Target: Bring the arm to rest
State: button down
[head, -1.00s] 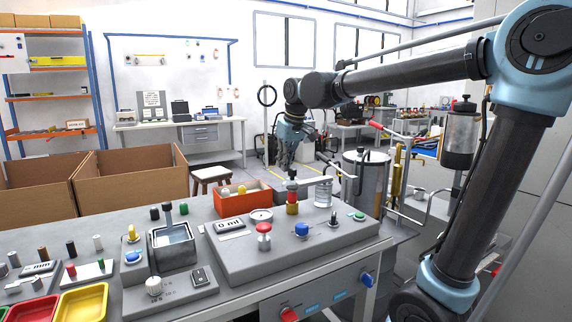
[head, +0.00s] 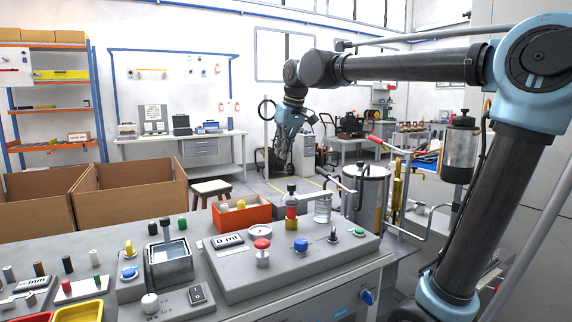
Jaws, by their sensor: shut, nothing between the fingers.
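My arm reaches in from the right and bends left across the upper part of the head view. My gripper (head: 286,150) hangs from its end, fingers pointing down, shut and empty. It shows in front of the room's back area, above the red-orange box in the picture, and touches nothing that I can see. The grey test bench (head: 330,262) lies below it, with a red button (head: 262,244), a blue knob (head: 300,244) and a small display (head: 229,240) on its panel.
A metal cylinder (head: 366,195) stands behind the bench. Cardboard boxes (head: 130,198) are at left, a stool (head: 210,190) behind. A metal canister (head: 460,150) shows beside my arm.

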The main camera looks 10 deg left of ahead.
jog(key=s+d+f+m+h, duration=0.1)
jog(key=s+d+f+m, duration=0.1)
jog(key=d+f, duration=0.45)
jog(key=s+d+f+m, duration=0.1)
jog(key=d+f, duration=0.2)
jog(key=d, duration=0.7)
jog(key=s+d+f+m+h, duration=0.1)
jog(key=s+d+f+m, duration=0.1)
jog(key=d+f, duration=0.45)
jog(key=s+d+f+m, duration=0.2)
jog(key=s+d+f, duration=0.4)
jog(key=f, duration=0.3)
jog(key=s+d+f+m+h, duration=0.1)
jog(key=s+d+f+m, duration=0.1)
jog(key=s+d+f, duration=0.5)
jog(key=shift+s+d+f+m, duration=0.3)
jog(key=shift+d+f, duration=0.55)
jog(key=shift+d, duration=0.35)
jog(key=shift+w+f, duration=0.2)
jog(key=shift+w, duration=0.3)
